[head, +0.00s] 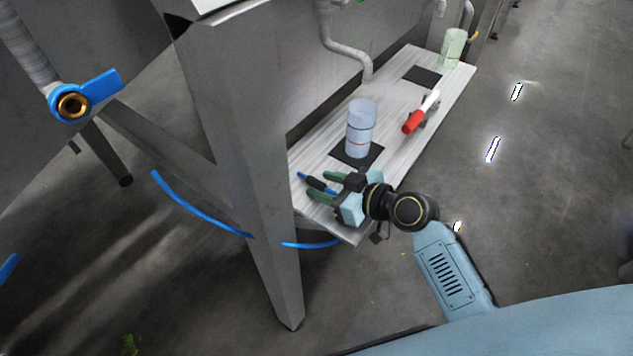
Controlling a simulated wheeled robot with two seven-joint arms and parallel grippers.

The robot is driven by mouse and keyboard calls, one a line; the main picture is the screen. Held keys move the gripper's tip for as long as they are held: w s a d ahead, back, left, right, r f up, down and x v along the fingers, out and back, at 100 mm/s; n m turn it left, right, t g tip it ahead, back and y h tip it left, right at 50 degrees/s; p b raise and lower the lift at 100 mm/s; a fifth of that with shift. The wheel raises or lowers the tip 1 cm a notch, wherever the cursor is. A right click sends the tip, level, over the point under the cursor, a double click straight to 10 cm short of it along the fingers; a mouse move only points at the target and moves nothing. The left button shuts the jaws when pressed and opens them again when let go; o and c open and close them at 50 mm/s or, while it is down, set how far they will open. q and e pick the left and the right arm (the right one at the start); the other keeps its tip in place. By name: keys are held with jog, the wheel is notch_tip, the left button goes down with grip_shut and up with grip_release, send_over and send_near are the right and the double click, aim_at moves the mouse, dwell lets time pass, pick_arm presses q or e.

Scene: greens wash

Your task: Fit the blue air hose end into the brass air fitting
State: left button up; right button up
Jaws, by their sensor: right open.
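The blue air hose end (304,177), with a black sleeve, lies at the near left edge of the pale bench board. My right gripper (320,185) is open, with its green fingers on either side of the black sleeve. Whether the fingers touch it cannot be told. The blue hose (190,209) hangs below the board and passes behind a grey steel leg. The brass air fitting (73,105) is at the far left, facing me, in a blue valve body with a blue lever. My left gripper is not in view.
On the board (398,92) stand a pale blue cylinder (361,128) on a dark square, a red and white tool (421,112) in a holder, and a pale green cylinder (453,48). A thick steel leg (250,150) stands between the fitting and the board.

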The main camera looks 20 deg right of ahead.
aim_at(327, 188)
grip_shut()
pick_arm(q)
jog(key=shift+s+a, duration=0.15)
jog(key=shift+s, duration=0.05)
pick_arm(e)
jog(key=shift+r, duration=0.1)
